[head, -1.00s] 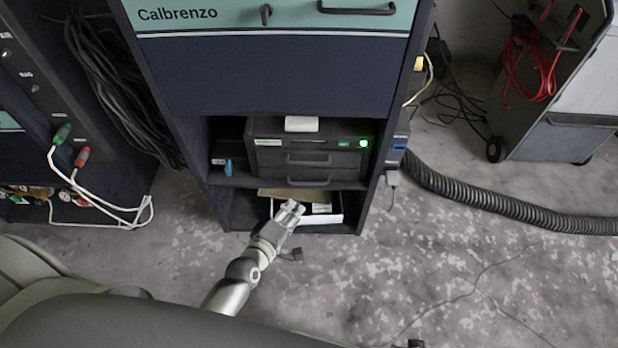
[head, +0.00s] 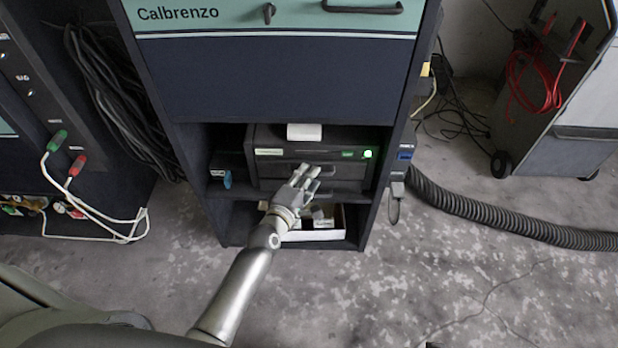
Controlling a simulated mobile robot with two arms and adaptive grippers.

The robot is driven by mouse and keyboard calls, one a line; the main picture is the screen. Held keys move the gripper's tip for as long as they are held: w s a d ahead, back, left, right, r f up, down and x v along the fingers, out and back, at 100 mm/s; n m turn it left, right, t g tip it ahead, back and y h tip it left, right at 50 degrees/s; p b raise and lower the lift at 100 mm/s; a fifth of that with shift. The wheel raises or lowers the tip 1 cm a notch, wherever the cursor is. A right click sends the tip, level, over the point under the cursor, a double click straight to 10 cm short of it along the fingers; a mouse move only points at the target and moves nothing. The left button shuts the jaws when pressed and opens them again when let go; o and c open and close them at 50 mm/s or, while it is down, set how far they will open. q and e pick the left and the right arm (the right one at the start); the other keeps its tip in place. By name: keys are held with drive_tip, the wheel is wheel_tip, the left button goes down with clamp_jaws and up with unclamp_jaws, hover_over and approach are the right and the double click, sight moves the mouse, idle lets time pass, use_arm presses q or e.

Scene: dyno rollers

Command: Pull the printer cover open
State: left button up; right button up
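The printer (head: 262,165) is a dark box on the upper shelf of the cabinet's open bay, with a lit green button at its right. Its front cover (head: 345,169) has a handle bar and looks closed. My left gripper (head: 306,174) is in front of the cover, near its handle. Its fingers look spread apart with nothing between them; whether they touch the handle I cannot tell. The gripper hides part of the printer's front. My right gripper is not in view.
The cabinet (head: 280,80) surrounds the printer. A white open box (head: 318,236) sits on the shelf below. A blue object (head: 227,179) stands left of the printer. A ribbed hose (head: 500,224) lies on the floor at right. White cables (head: 95,212) hang at left.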

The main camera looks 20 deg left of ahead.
use_arm(q)
drive_tip(key=shift+w+f, duration=0.1)
drive_tip(key=shift+w, duration=0.45)
clamp_jaws()
